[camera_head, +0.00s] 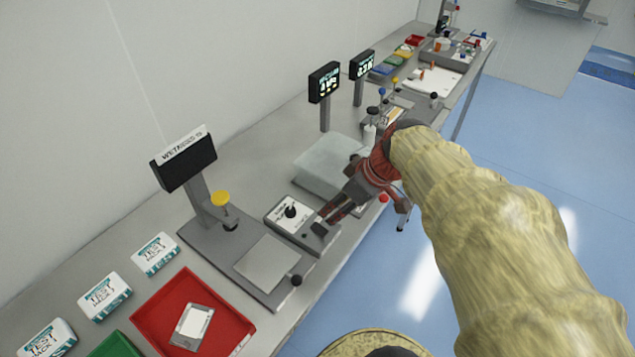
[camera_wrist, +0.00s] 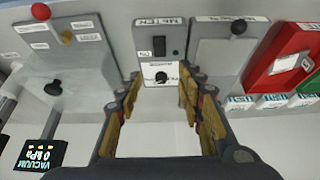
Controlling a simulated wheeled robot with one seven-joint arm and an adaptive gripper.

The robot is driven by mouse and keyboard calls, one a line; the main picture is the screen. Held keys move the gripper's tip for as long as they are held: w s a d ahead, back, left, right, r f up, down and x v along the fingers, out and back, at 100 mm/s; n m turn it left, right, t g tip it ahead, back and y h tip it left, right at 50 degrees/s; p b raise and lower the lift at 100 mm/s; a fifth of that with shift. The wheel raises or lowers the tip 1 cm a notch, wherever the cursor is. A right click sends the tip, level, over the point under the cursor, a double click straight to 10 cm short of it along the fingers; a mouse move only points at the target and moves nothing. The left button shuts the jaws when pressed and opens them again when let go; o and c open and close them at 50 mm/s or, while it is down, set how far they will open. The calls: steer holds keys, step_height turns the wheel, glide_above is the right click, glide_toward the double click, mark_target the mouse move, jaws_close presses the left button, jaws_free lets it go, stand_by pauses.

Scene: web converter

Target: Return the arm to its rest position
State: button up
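My gripper (camera_head: 325,221) is at the end of my arm, which reaches in from the right in the head view. It hangs over the bench beside a small control box with a black knob (camera_head: 290,211). In the wrist view my gripper (camera_wrist: 160,108) has its two fingers spread apart with nothing between them. The control box with the knob (camera_wrist: 162,77) and a dark switch (camera_wrist: 159,46) shows beyond the open fingers. I cannot tell whether a fingertip touches the box.
A station with a yellow knob (camera_head: 220,198) and a red tray (camera_head: 165,310) lie left of my gripper. Blue floor (camera_head: 520,190) is clear to the right.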

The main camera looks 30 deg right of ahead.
steer(key=s+a+m+g+h, duration=0.1)
steer(key=s+a+m+h, duration=0.15)
steer(key=s+m, duration=0.45)
steer(key=a+r+n+t, duration=0.1)
steer(key=a+r+n, duration=0.2)
steer(key=a+r, duration=0.3)
steer(key=a, duration=0.5)
steer(key=shift+s+a+t+y, duration=0.15)
steer(key=shift+s+t+y, duration=0.05)
steer(key=shift+t+y, duration=0.15)
stand_by(0.4)
